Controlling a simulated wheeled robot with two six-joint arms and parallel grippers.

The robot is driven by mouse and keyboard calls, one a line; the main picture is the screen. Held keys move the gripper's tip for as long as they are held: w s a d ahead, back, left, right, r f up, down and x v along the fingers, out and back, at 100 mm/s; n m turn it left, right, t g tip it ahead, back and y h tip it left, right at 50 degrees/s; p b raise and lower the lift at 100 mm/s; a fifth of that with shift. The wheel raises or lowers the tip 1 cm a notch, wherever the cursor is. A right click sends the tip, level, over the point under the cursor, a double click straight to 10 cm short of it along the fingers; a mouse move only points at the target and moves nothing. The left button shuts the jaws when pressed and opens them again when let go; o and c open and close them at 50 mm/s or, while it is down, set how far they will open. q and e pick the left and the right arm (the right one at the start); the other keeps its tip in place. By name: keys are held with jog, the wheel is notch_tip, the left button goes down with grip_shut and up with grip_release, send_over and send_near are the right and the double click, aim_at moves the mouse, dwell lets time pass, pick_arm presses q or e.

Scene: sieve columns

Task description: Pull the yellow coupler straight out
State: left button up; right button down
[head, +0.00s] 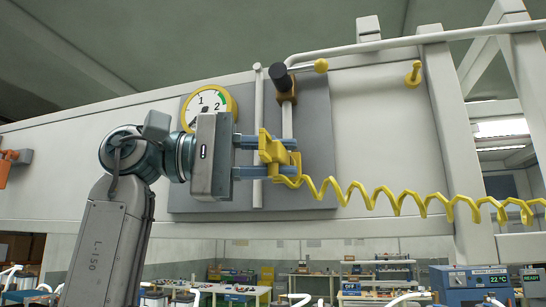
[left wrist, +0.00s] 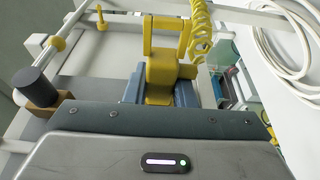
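The yellow coupler (head: 268,148) is below a short pale pipe (head: 288,121) that comes down from a valve. A coiled yellow hose (head: 360,195) leads off from it to the right. My left gripper (head: 290,157) reaches in from the left, with one blue finger above and one below the coupler body. In the left wrist view the coupler (left wrist: 161,72) sits between both fingers, which appear to touch its sides. The fingers and coupler body hide the joint, so I cannot tell whether the coupler is seated. My right gripper is not in view.
The valve (head: 282,80) has a lever with a yellow knob (head: 320,65). A round gauge (head: 210,104) is on the grey panel (head: 318,150) behind my gripper. A yellow peg (head: 413,74) sticks out at upper right. A thin vertical pipe (head: 258,105) runs close by.

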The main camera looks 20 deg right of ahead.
aim_at(263, 147)
pick_arm(q)
grip_shut()
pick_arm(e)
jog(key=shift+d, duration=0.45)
pick_arm(q)
jog(key=shift+s+a+f+b, duration=0.1)
jog(key=shift+s+a+b, duration=0.5)
jog(key=shift+s+b, duration=0.2)
jog(key=shift+s+a+b, duration=0.3)
jog(key=shift+s+a, duration=0.05)
jog(key=shift+s, duration=0.2)
jog(key=shift+s+a+b, duration=0.3)
jog(key=shift+s+a, duration=0.05)
jog(key=shift+s, duration=0.2)
jog(key=shift+s+a+b, duration=0.35)
jog(key=shift+s+a, duration=0.05)
jog(key=shift+s, duration=0.2)
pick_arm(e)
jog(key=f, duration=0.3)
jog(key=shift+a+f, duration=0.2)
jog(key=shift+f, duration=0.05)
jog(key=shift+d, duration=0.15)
